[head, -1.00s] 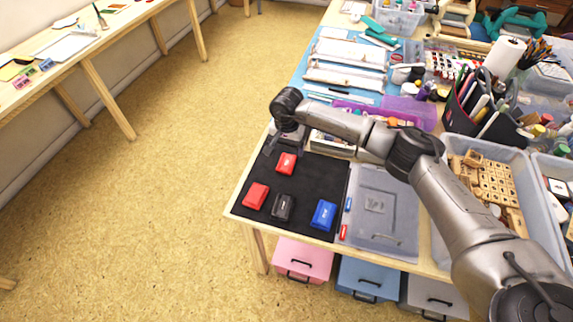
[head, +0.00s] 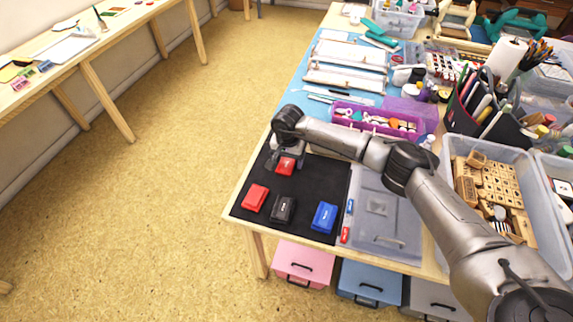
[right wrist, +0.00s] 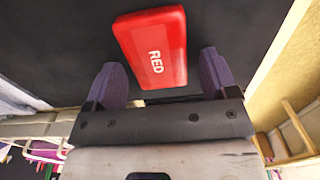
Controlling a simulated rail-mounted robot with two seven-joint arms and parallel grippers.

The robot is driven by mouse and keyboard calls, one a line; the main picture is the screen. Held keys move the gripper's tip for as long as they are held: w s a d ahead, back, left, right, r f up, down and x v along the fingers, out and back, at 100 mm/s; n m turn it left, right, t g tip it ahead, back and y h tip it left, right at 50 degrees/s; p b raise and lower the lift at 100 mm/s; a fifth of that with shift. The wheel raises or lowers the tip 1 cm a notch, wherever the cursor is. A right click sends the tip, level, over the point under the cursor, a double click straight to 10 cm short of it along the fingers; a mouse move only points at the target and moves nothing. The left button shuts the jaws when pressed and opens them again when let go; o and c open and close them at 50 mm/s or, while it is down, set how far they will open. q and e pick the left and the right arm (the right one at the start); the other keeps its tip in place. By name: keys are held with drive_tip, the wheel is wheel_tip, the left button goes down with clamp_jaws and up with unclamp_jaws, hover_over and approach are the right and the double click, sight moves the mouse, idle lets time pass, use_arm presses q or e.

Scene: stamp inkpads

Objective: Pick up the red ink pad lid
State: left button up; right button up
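A red ink pad piece marked RED (right wrist: 155,48), which I take for the lid, lies on the black mat (head: 322,173). It also shows in the head view (head: 285,167), partly covered by my right gripper. My right gripper (right wrist: 161,72) is open, its two dark purple fingers on either side of the near end of the red piece, with gaps on both sides. I cannot tell how high the fingers are above the mat. A second red pad (head: 255,197) sits nearer the mat's front-left corner. My left gripper is not in view.
A black pad (head: 283,210) and a blue pad (head: 324,217) sit on the mat. A lidded clear box (head: 385,222) stands to the right. A purple tray of small items (head: 375,118) lies behind. The floor is open beyond the table's left edge.

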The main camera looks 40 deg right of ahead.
drive_tip(key=c, duration=0.8)
drive_tip(key=shift+c, duration=0.2)
drive_tip(key=shift+r, duration=0.1)
